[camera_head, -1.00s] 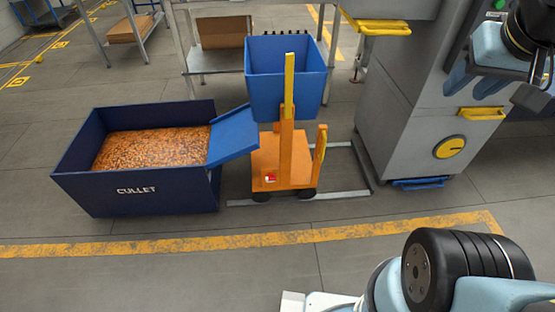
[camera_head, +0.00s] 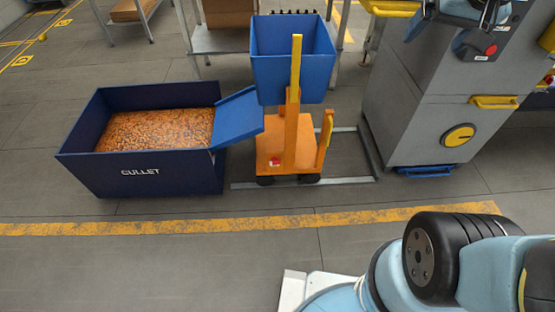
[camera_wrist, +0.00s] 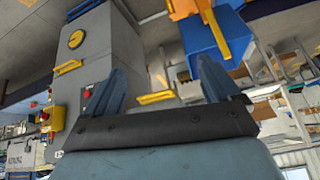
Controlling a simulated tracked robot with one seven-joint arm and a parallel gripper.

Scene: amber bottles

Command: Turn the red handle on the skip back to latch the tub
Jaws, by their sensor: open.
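The skip is an orange wheeled trolley (camera_head: 268,150) carrying a blue tub (camera_head: 275,65). The tub looks upright in the head view. A yellow upright bar (camera_head: 296,65) stands in front of the tub. A small red piece (camera_head: 275,162) shows low on the trolley's deck; I cannot tell whether it is the red handle. In the wrist view the picture is turned over, with the blue tub (camera_wrist: 205,45) at the top right. My gripper (camera_wrist: 160,78) is open and empty, well apart from the skip. Its blue fingers also show at the top right of the head view.
A dark blue CULLET bin (camera_head: 140,172) full of orange bits stands left of the skip, its blue chute (camera_head: 237,118) reaching toward the tub. A grey machine (camera_head: 410,110) with yellow handles stands right. A metal table (camera_head: 220,42) is behind. Floor in front is clear.

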